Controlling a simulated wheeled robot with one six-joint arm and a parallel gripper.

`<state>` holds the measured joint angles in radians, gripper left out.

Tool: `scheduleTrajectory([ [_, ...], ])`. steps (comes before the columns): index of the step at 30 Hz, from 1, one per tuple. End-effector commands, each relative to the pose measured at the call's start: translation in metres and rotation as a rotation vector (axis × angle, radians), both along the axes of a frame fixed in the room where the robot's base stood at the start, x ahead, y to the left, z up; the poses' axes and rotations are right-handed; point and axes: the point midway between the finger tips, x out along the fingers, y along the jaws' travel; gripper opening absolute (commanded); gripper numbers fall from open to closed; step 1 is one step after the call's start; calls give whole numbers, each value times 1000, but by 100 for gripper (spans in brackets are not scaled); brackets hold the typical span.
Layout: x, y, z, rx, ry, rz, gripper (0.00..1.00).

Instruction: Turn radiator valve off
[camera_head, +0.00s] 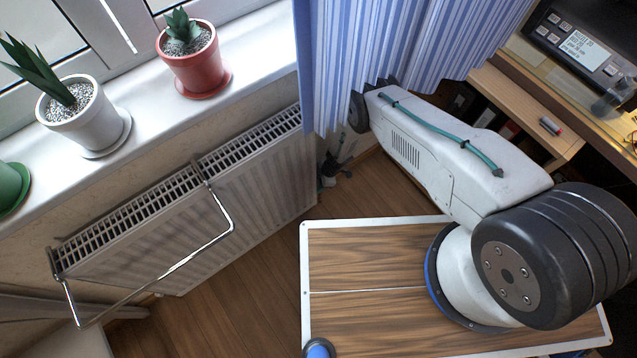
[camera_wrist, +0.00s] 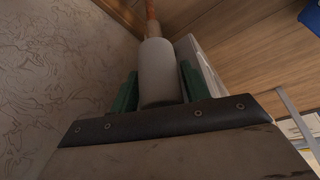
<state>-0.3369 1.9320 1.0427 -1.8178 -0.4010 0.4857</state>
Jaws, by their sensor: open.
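The radiator valve (camera_wrist: 158,68) is a pale, upright-looking cylinder in the wrist view, with a copper-coloured pipe (camera_wrist: 152,12) beyond it. My gripper (camera_wrist: 159,80) has green fingers, one on each side of the valve head. The jaws are open around it. I cannot tell whether either finger touches the valve. In the head view, the white ribbed radiator (camera_head: 255,185) hangs under the window sill. A small dark and white cluster (camera_head: 330,172) sits low at its right end. It is too small to separate valve from gripper there.
The blue striped curtain (camera_head: 410,35) hangs close to my arm. A metal rail (camera_head: 190,258) stands out from the radiator front. Potted plants, including a red pot (camera_head: 192,62), stand on the sill (camera_head: 150,120). A wooden desk (camera_head: 530,115) is at right. Wooden floor (camera_head: 235,280) lies open before the radiator.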

Motion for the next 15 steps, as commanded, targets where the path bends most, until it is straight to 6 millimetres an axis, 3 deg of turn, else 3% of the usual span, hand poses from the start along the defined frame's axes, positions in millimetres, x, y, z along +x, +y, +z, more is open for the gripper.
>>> scheduleTrajectory([
  [7, 0, 0, -1, 0, 0, 0, 46],
  [10, 0, 0, -1, 0, 0, 0, 18],
  [11, 0, 0, -1, 0, 0, 0, 14],
  [15, 0, 0, -1, 0, 0, 6, 15],
])
